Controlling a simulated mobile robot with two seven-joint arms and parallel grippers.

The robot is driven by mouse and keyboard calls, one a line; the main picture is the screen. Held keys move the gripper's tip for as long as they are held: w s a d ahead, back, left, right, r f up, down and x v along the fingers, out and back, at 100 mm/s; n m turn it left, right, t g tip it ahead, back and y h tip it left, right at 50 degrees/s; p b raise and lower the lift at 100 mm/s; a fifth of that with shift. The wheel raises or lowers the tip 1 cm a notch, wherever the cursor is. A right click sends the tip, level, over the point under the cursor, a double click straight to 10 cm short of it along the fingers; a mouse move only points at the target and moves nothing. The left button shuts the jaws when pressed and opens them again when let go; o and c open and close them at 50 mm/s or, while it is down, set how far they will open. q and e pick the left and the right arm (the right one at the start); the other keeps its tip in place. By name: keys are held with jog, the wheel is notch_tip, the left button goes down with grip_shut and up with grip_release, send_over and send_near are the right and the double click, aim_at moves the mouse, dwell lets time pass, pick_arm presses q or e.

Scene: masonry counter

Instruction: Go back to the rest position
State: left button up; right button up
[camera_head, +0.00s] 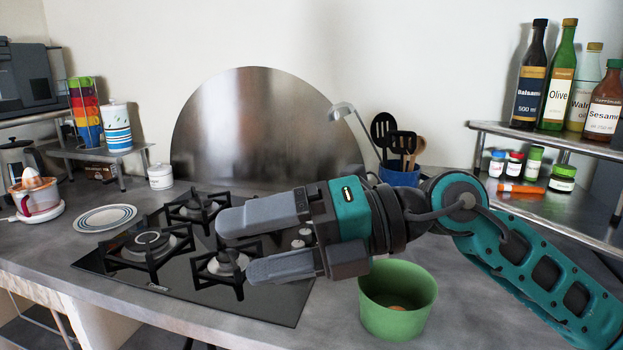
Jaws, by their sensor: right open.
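My right gripper (238,245) comes in from the right on its teal and grey arm. Its two grey fingers are apart, with nothing between them. It hangs over the right part of the black gas hob (182,283), and its fingers hide some of the burners there. A green pot (397,305) stands on the counter below and to the right of the gripper's wrist, with something small and brown inside. My left gripper is not in view.
A utensil holder (399,175) stands behind my arm. A metal shelf (560,146) at the right holds several bottles, with small jars beneath. A striped plate (105,218), a white jar (160,177) and a juicer (36,197) are at the left.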

jog(key=w+d+r+m+t+y, duration=0.3)
jog(key=d+r+m+t+y, duration=0.3)
jog(key=m+t, duration=0.65)
jog(key=w+d+f+m+t+h, duration=0.35)
jog(key=d+f+m+h, duration=0.3)
jog(key=m+h, duration=0.35)
jog(key=w+d+f+m+t+h, duration=0.2)
jog(key=d+f+m+t+h, duration=0.45)
jog(key=m, duration=0.55)
jog(key=s+d+f+m+g+h, duration=0.2)
jog(key=s+f+g+h, duration=0.15)
jog(key=f, duration=0.45)
jog(key=s+d+f+m+g+h, duration=0.25)
jog(key=f+g, duration=0.25)
jog(key=f, duration=0.3)
jog(key=s+d+f+g+y, duration=0.1)
jog(key=s+f+g, duration=0.45)
jog(key=s, duration=0.35)
jog(key=s+d+f+g, duration=0.1)
jog(key=s+f+g, duration=0.3)
jog(key=s+f, duration=0.4)
jog(key=w+a+f+t+y, duration=0.2)
jog(key=w+a+f+t, duration=0.1)
jog(key=w+f+t, duration=0.4)
jog(key=shift+f, duration=0.15)
